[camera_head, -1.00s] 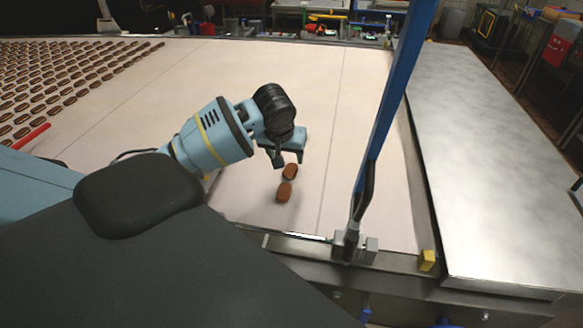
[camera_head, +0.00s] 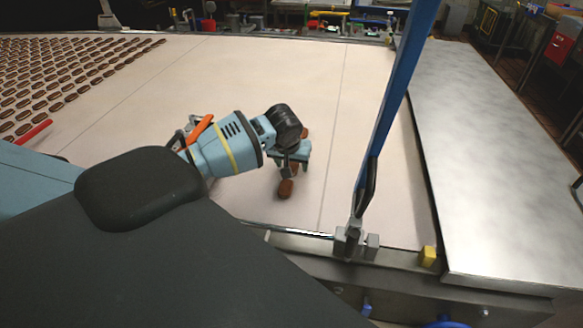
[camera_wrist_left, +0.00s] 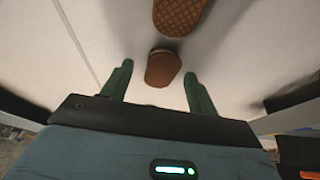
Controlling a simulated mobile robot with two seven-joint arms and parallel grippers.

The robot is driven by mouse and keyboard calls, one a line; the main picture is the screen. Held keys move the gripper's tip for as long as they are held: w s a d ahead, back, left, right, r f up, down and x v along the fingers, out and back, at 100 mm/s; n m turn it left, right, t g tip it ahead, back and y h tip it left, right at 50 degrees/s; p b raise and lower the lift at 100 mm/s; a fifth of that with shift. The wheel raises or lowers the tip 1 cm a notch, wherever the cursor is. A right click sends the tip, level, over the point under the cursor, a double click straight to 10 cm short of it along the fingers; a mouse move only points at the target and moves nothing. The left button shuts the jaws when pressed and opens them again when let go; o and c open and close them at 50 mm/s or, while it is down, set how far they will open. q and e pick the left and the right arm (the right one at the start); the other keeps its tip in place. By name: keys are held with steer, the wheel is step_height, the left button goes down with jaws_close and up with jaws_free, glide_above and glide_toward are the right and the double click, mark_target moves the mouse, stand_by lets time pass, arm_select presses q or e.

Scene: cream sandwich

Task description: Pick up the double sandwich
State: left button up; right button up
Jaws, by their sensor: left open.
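A brown oval sandwich (camera_head: 285,188) lies on the pale belt just in front of my left gripper (camera_head: 291,168). Another brown piece (camera_head: 304,132) shows partly behind the gripper's wrist, which hides most of it. In the left wrist view, a smooth brown sandwich (camera_wrist_left: 163,70) lies between the open green fingers of my left gripper (camera_wrist_left: 157,72), with gaps on both sides. A second brown sandwich (camera_wrist_left: 179,16) with a patterned top lies just beyond it, cut by the frame's top edge. Whether the two touch is hard to tell. My right gripper is not in view.
Rows of brown sandwiches (camera_head: 55,75) cover the belt's (camera_head: 230,75) far left. A blue upright post (camera_head: 385,110) stands to the right of my left gripper. A bare metal table (camera_head: 490,180) is beyond it. The belt between the rows and my gripper is clear.

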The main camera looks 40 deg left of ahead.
arm_select(q)
steer(key=shift+c, duration=0.5)
steer(key=c, duration=1)
steer(key=shift+o, duration=0.2)
steer(key=shift+r, duration=0.15)
steer(key=shift+r, duration=0.65)
steer(key=shift+v, duration=1.05)
steer(key=s+d, duration=0.3)
steer(key=s, duration=0.1)
steer(key=s+d+r, duration=0.1)
steer(key=s+d, duration=0.2)
steer(key=s, duration=0.1)
steer(key=s+d, duration=0.3)
steer(key=s, duration=0.1)
steer(key=shift+s+d+r, duration=0.1)
steer(key=shift+r, duration=0.15)
